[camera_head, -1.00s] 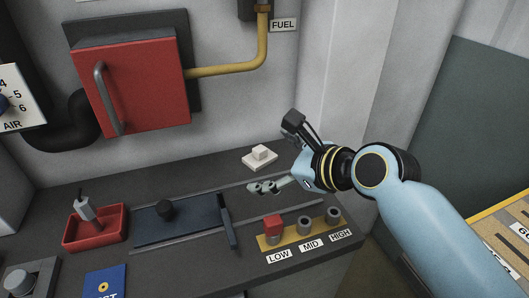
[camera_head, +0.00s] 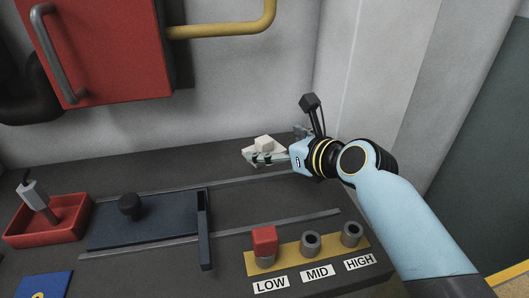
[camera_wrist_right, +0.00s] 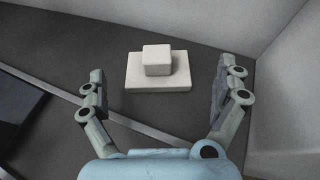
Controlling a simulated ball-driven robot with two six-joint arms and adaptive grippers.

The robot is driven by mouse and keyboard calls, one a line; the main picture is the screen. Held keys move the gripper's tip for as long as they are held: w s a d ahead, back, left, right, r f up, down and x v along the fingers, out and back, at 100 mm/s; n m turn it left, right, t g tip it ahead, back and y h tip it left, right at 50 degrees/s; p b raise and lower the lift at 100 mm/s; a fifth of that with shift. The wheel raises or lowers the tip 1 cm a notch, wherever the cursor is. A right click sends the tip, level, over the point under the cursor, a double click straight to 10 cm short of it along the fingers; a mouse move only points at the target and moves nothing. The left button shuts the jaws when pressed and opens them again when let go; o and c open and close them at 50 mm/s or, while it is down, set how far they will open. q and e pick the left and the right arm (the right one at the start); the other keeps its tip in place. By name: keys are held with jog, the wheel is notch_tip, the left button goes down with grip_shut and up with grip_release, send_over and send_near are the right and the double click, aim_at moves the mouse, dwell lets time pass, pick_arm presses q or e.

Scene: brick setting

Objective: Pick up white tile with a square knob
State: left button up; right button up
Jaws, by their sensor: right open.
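The white tile with a square knob (camera_head: 263,144) lies flat on the dark counter near the back wall. In the right wrist view the white tile (camera_wrist_right: 158,82) sits ahead of the fingertips, roughly midway between them, with its knob upward. My right gripper (camera_head: 262,158) is open and partly covers the tile's front in the head view. In the wrist view the open right gripper (camera_wrist_right: 162,88) has a finger on each side, apart from the tile. My left gripper is not in view.
A blue sliding plate (camera_head: 150,220) with a black knob lies left on the counter, with rails beside it. A red tray (camera_head: 48,226) holds a grey tool. A yellow strip (camera_head: 290,256) with a red block and sockets is in front. The back wall is close.

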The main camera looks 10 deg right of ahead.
aim_at(266, 140)
jog(key=x, duration=0.2)
jog(key=b+x, duration=0.1)
jog(key=x, duration=0.2)
jog(key=shift+w+a+r, duration=0.1)
jog(key=shift+w+a, duration=0.2)
jog(key=shift+s, duration=0.1)
jog(key=c, duration=1.5)
jog(key=shift+c, duration=0.3)
jog(key=shift+r, duration=0.2)
